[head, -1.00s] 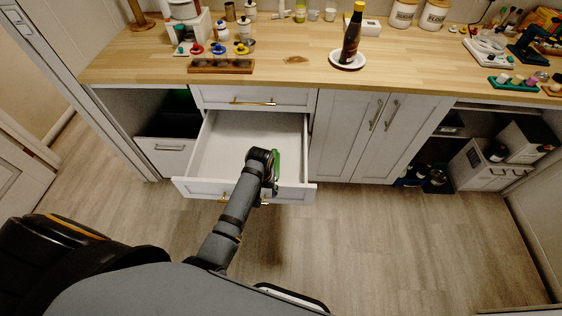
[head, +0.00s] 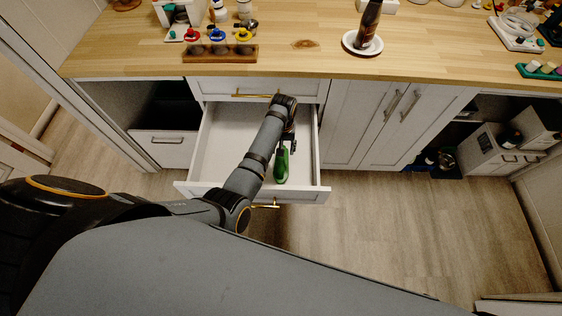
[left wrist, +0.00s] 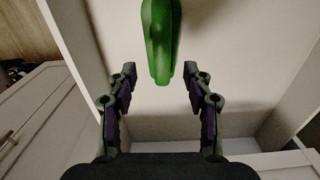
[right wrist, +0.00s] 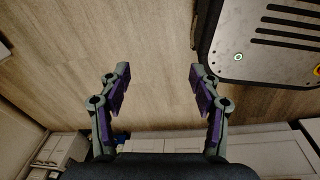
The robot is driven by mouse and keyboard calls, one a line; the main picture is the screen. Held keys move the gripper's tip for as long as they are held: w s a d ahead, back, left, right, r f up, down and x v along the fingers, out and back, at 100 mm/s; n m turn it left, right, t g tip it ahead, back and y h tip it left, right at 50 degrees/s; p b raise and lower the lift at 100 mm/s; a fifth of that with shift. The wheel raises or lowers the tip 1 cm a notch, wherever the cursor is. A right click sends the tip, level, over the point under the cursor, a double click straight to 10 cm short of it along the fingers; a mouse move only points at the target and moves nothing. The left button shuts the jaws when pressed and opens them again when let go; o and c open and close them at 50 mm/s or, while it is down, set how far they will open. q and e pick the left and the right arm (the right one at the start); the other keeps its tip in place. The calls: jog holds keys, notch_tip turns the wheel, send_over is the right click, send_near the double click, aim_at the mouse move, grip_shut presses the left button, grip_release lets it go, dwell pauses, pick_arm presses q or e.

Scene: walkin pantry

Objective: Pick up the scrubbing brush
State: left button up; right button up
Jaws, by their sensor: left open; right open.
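The green thing in the open drawer (head: 230,150) looks like the scrubbing brush (head: 281,168); it lies toward the drawer's right side. Only its smooth green part shows, and my arm hides the rest in the head view. In the left wrist view its green end (left wrist: 161,35) lies between and beyond the fingertips, with gaps on both sides. My left gripper (left wrist: 160,70) is open and empty, reaching down into the drawer above the brush. My right gripper (right wrist: 160,78) is open and empty, over the bare floor.
The drawer's front panel (head: 225,190) and side walls surround the reach space. The wooden counter (head: 290,65) overhangs the back, holding a dark bottle on a white plate (head: 362,45) and a wooden block (head: 219,53). A shut cabinet (head: 365,120) stands right of the drawer. The floor at right is clear.

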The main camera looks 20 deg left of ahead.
aim_at(281, 159)
pick_arm(q)
jog(key=shift+f, duration=0.8)
jog(key=shift+w+a+f, duration=0.15)
jog(key=shift+f, duration=0.2)
jog(key=shift+s+f, duration=0.35)
jog(key=shift+f, duration=0.55)
notch_tip(281, 159, down, 3)
jog(key=shift+s+r, duration=0.1)
jog(key=shift+f, duration=0.4)
jog(key=shift+c, duration=0.4)
pick_arm(e)
jog(key=shift+w+a+f, duration=0.2)
jog(key=shift+w+a, duration=0.3)
jog(key=shift+w, duration=0.1)
pick_arm(q)
grip_shut()
pick_arm(e)
jog(key=shift+d, duration=0.3)
